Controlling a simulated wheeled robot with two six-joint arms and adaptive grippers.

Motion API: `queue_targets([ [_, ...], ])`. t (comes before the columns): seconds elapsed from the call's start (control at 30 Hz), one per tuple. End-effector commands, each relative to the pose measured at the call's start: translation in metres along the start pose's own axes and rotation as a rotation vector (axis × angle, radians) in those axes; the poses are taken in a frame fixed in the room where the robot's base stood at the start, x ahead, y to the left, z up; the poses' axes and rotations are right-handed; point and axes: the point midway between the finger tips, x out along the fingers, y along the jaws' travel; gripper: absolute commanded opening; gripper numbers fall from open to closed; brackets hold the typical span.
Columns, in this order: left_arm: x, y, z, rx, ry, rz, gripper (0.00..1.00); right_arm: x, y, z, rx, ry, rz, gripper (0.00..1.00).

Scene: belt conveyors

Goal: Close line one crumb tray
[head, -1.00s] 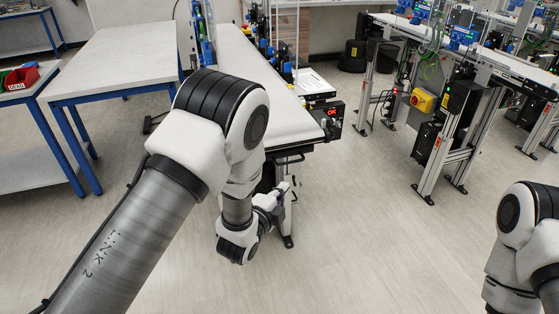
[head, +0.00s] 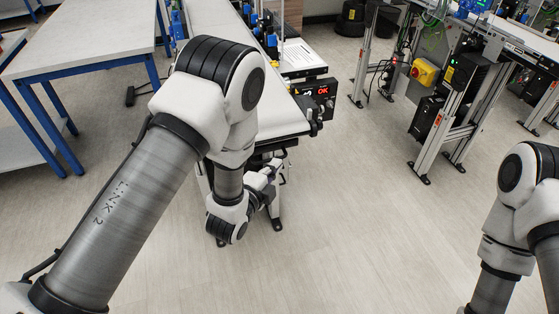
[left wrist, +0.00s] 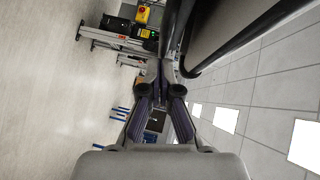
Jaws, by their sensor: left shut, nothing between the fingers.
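The near belt conveyor (head: 278,110) has a white belt and ends just beyond my left arm. The crumb tray cannot be made out clearly; the area under the belt's end is dark and partly hidden by my left wrist. My left gripper (head: 272,170) is below and in front of that end, shut, with nothing seen between its fingers. In the left wrist view the fingertips (left wrist: 160,66) meet beside a large dark shape at upper right, which I cannot identify. My right arm shows at the right edge, its gripper out of frame.
A box with a red lit display (head: 318,92) sits beside the conveyor's end. A white table with blue legs (head: 85,45) stands at left. Another conveyor stand (head: 455,110) with a yellow switch box (head: 424,72) stands at right. The floor between is clear.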

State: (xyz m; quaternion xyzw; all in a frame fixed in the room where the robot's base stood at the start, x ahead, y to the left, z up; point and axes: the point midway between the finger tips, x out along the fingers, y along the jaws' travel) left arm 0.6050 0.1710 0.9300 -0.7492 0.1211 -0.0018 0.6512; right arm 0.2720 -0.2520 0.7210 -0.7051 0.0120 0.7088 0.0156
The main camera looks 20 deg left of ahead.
Motion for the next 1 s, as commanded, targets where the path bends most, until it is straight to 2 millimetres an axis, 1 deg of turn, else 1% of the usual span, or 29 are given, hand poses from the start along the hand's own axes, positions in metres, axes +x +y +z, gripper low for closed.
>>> queue_targets([
  [0.4,-0.002,0.001,0.001,0.000,0.000,-0.001,0.00,0.000,0.000,0.000,0.000,-0.001,0.000,0.47],
  [0.47,0.001,0.002,0.004,-0.001,-0.001,-0.002,0.00,0.003,0.000,0.000,0.000,-0.001,0.000,0.47],
  [0.6,0.017,-0.002,0.020,-0.005,-0.004,-0.005,0.00,0.014,0.000,0.000,0.000,-0.001,0.000,0.47],
  [0.7,0.027,-0.005,0.029,-0.002,-0.002,-0.004,0.00,0.019,0.000,0.000,0.000,-0.001,0.000,0.47],
  [0.8,0.030,-0.008,0.033,-0.001,-0.003,-0.003,0.00,0.019,0.000,0.000,0.000,-0.001,0.000,0.47],
  [1.0,0.030,-0.010,0.033,0.000,-0.003,-0.005,0.00,0.018,0.000,0.000,0.000,0.000,0.000,0.47],
])
